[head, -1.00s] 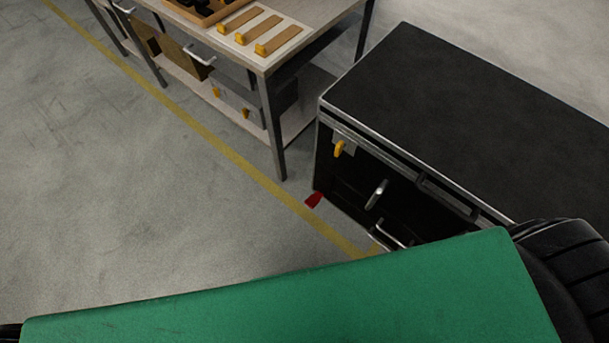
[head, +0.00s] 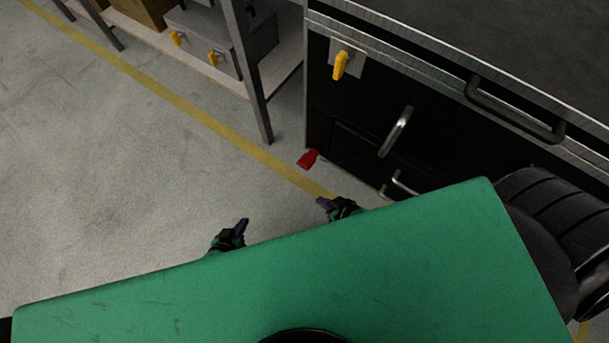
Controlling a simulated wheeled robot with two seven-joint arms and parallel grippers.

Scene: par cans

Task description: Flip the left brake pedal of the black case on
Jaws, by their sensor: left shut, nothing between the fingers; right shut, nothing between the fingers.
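The black case (head: 345,105) stands at the right in the head view. A red brake pedal (head: 308,159) sticks out low at its left front corner, just above the floor. Any other pedal is hidden behind my green body part. My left gripper (head: 242,224) is shut and empty over the floor, left of and nearer than the red pedal. My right gripper (head: 324,203) is shut and empty, just below the red pedal in the picture and apart from it.
The case front carries a yellow latch (head: 340,65), a silver lever (head: 396,131), a lower handle (head: 401,183) and a dark top handle (head: 514,112). A workbench leg (head: 247,75) stands at the upper left. The floor (head: 120,180) at left is clear.

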